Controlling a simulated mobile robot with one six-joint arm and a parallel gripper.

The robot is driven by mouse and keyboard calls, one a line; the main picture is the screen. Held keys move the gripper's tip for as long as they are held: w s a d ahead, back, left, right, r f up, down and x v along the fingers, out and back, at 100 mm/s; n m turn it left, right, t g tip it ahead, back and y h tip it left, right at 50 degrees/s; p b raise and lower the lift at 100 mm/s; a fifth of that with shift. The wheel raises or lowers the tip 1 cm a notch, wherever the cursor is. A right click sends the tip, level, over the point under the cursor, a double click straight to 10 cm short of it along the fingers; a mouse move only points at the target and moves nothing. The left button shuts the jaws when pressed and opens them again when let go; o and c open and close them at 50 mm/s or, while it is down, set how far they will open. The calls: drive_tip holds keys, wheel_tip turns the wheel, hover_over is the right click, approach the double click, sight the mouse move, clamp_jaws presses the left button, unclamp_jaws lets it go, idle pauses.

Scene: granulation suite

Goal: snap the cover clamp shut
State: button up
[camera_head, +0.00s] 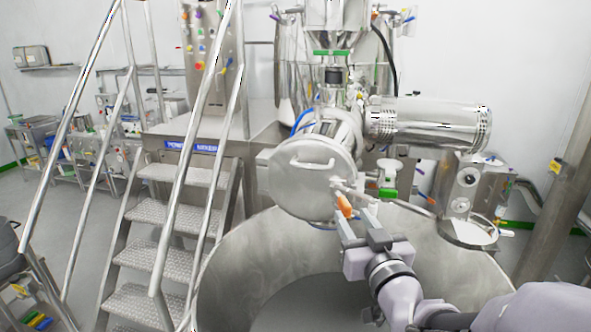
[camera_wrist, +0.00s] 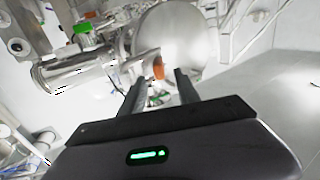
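The round steel cover (camera_head: 312,178) with a bar handle is on the front of the machine housing, above the big steel bowl. The clamp's orange grip (camera_head: 344,205) is at the cover's lower right edge. It also shows in the wrist view (camera_wrist: 158,69), with the pale cover (camera_wrist: 172,42) behind it. My gripper (camera_head: 357,221) is right below the orange grip, above the bowl. In the wrist view my gripper's two fingers (camera_wrist: 160,80) stand apart, with the orange grip in line with the gap at their tips. I see no finger touching it. Whether the clamp is latched cannot be told.
The large open steel bowl (camera_head: 225,275) lies below the cover and my arm. A steel motor cylinder (camera_head: 430,122) juts out to the right of the cover. Metal stairs with handrails (camera_head: 150,255) stand to the left. A steel column (camera_head: 560,190) stands at the right.

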sight(340, 194)
drive_tip(key=w+r+p, duration=0.1)
drive_tip(key=p, duration=0.2)
drive_tip(key=w, duration=0.5)
drive_tip(key=w+a+f, duration=0.1)
drive_tip(key=w, duration=0.2)
drive_tip(key=shift+w, duration=0.35)
drive_tip(key=shift+c, duration=0.5)
clamp_jaws()
idle(0.3)
